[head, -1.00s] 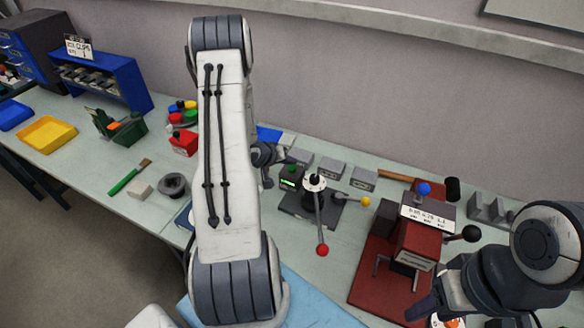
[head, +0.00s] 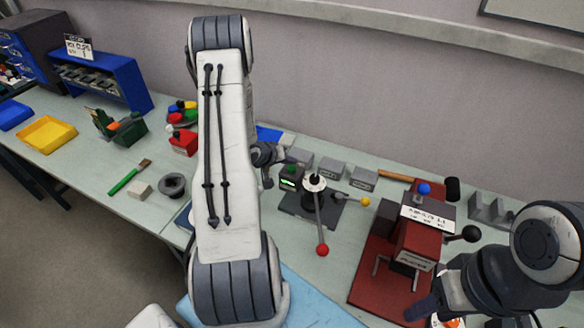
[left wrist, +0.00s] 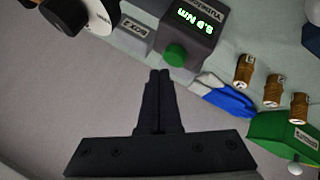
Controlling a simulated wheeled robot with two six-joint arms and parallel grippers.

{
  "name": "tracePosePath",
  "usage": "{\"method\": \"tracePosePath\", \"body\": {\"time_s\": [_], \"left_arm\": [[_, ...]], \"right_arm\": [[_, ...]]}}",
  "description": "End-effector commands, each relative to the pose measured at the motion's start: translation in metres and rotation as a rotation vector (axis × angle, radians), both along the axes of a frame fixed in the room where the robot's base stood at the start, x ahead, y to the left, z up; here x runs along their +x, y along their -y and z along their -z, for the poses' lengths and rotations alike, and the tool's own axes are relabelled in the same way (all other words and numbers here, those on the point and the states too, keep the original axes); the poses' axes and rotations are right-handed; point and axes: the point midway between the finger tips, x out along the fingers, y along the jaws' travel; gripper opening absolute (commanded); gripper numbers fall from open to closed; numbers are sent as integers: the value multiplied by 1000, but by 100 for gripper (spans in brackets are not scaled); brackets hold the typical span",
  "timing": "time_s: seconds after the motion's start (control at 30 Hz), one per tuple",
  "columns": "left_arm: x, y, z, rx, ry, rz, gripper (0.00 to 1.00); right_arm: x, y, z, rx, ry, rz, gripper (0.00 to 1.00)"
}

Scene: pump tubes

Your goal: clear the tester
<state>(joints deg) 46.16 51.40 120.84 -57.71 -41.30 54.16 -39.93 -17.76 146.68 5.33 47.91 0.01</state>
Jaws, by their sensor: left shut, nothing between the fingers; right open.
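The tester (head: 292,203) is a dark base plate with a grey post, a red-knobbed lever and a yellow-knobbed lever. Its small display box (head: 289,177) has a green button on top; in the left wrist view the box (left wrist: 190,30) shows lit green digits in Nm. No part can be made out with certainty in the tester. My left gripper (head: 268,182) is beside the display box, partly hidden by my arm. In the left wrist view its fingers (left wrist: 160,74) are shut and empty, tips close to the green button (left wrist: 175,55). My right gripper (head: 424,309) is open at the lower right, partly cut off.
A red press (head: 413,240) with a white label stands right of the tester. Grey blocks (head: 332,169) and a hammer (head: 396,175) lie behind. Brass tubes (left wrist: 272,90) and a blue-and-white item (left wrist: 228,97) show in the left wrist view. A yellow tray (head: 47,133) is far left.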

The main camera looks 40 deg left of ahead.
Motion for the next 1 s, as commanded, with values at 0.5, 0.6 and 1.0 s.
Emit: {"method": "tracePosePath", "body": {"time_s": [0.5, 0.6, 1.0], "left_arm": [[0, 0, 9, 0, 0, 0, 0], [0, 0, 8, 0, 0, 0, 0], [0, 0, 11, 0, 0, 0, 0]], "right_arm": [[0, 0, 2, 0, 0, 0, 50], [0, 0, 2, 0, 0, 0, 50], [0, 0, 4, 0, 0, 0, 50]]}}
